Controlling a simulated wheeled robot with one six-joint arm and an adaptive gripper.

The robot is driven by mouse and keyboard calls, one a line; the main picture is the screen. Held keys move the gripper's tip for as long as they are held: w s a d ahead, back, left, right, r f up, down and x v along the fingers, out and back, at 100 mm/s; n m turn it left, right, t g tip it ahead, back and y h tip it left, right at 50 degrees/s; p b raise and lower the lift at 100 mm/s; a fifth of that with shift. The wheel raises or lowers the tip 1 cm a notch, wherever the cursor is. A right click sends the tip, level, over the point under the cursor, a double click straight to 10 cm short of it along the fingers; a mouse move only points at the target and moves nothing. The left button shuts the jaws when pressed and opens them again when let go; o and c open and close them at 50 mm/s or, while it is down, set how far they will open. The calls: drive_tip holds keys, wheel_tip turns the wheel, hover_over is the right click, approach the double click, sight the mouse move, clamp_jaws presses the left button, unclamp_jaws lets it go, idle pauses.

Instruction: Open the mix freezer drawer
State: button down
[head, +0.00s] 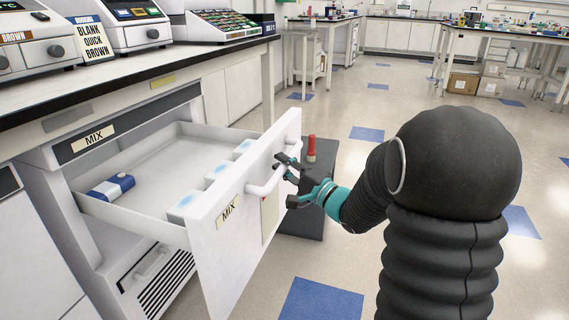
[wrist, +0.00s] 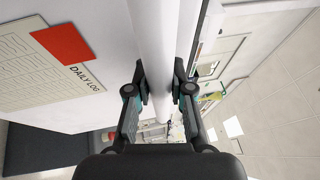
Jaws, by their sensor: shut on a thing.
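The mix freezer drawer (head: 215,235) is pulled well out from under the bench in the head view. Its white front carries a MIX label and a white bar handle (head: 263,184). My gripper (head: 287,168) is at the handle. In the wrist view the handle bar (wrist: 155,50) passes between the two fingers of my gripper (wrist: 160,88), which are shut on it. Inside the drawer are a blue and white box (head: 111,187) at the left and several pale blue-topped white blocks (head: 185,208) along the inner side of the front.
The bench top (head: 130,60) above the drawer holds thermal cyclers (head: 130,22). A daily log sheet (wrist: 40,60) is on the front. Open floor lies to the right.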

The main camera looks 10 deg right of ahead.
drive_tip(key=shift+a+f, duration=0.1)
drive_tip(key=shift+f, duration=0.05)
drive_tip(key=c, duration=1)
unclamp_jaws()
drive_tip(key=shift+s+d, duration=0.2)
drive_tip(key=shift+d, duration=0.05)
drive_tip(key=v, duration=1.1)
drive_tip(key=shift+s, duration=0.2)
